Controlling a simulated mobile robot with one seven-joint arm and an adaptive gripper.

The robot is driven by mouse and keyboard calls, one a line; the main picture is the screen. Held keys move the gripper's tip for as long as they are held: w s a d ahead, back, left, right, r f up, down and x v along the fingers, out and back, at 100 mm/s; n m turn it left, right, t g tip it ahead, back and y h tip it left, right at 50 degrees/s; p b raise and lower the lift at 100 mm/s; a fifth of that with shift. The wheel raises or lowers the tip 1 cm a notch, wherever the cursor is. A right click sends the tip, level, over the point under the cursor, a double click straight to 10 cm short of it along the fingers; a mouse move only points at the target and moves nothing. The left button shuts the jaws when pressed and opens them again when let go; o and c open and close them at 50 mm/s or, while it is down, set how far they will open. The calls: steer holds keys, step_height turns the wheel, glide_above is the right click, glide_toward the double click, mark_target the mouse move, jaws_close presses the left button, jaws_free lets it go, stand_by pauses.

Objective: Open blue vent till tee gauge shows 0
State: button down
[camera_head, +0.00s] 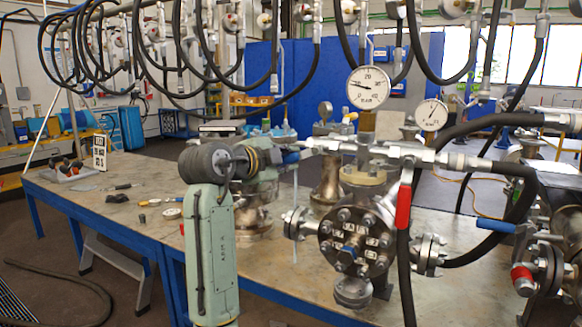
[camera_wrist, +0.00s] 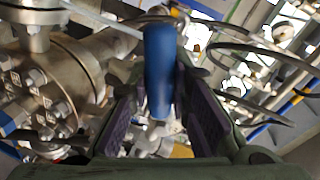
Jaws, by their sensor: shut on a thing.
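The blue vent handle (camera_wrist: 159,75) stands between my gripper's fingers (camera_wrist: 160,110) in the wrist view. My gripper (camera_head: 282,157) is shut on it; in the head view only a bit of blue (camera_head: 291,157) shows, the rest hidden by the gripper. The vent sits at the left end of a metal fitting line (camera_head: 330,146). A large round gauge (camera_head: 368,87) rises above this line, its needle pointing left and slightly up; the exact reading is too small to tell. A thin pale vertical streak (camera_head: 294,210) shows below the vent; I cannot tell whether it is fluid.
A red lever (camera_head: 403,207) hangs down on the line. A smaller gauge (camera_head: 431,114) stands to the right. The flanged vessel (camera_head: 355,243) is close below. Black hoses (camera_head: 500,128) cross at right. The table (camera_head: 140,222) is mostly clear at left, with small parts.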

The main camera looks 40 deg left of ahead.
steer(key=shift+a+r+m+y, duration=0.2)
steer(key=shift+r+m+y, duration=0.5)
steer(key=shift+r+m, duration=0.8)
steer(key=shift+f+m, duration=0.2)
steer(key=shift+m, duration=0.1)
steer(key=c, duration=1.5)
jaws_free()
steer(key=shift+o, duration=0.2)
steer(key=v, duration=1.2)
steer(key=shift+r, duration=0.15)
